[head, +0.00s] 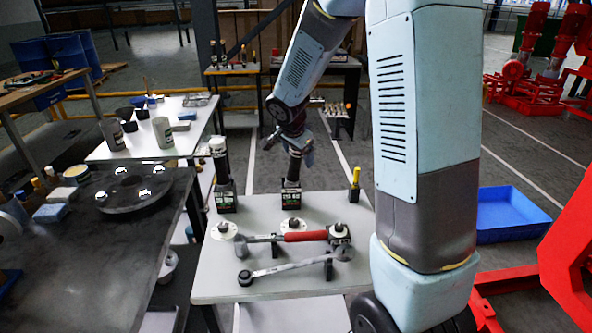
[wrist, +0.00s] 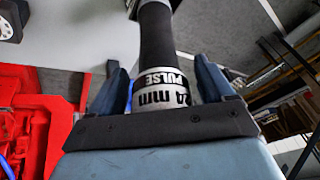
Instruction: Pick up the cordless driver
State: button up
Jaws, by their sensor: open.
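Two upright tools with black shafts and blocky dark bases stand on the small grey-white table. I cannot tell for certain which one is the cordless driver. The right upright tool (head: 291,190) is below my gripper (head: 297,150), which points down at its top. In the wrist view, my gripper (wrist: 163,82) is open, with one blue finger on each side of a black tool shaft (wrist: 156,40). The shaft has a silver collar lettered "PULSE". Contact with the fingers is not clear. The left upright tool (head: 222,180) has a white top and stands clear of my gripper.
A dark bench with a round flange (head: 135,190) is at left. A blue tray (head: 508,212) lies on the floor at right.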

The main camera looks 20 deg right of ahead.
grip_shut()
dwell(0.8)
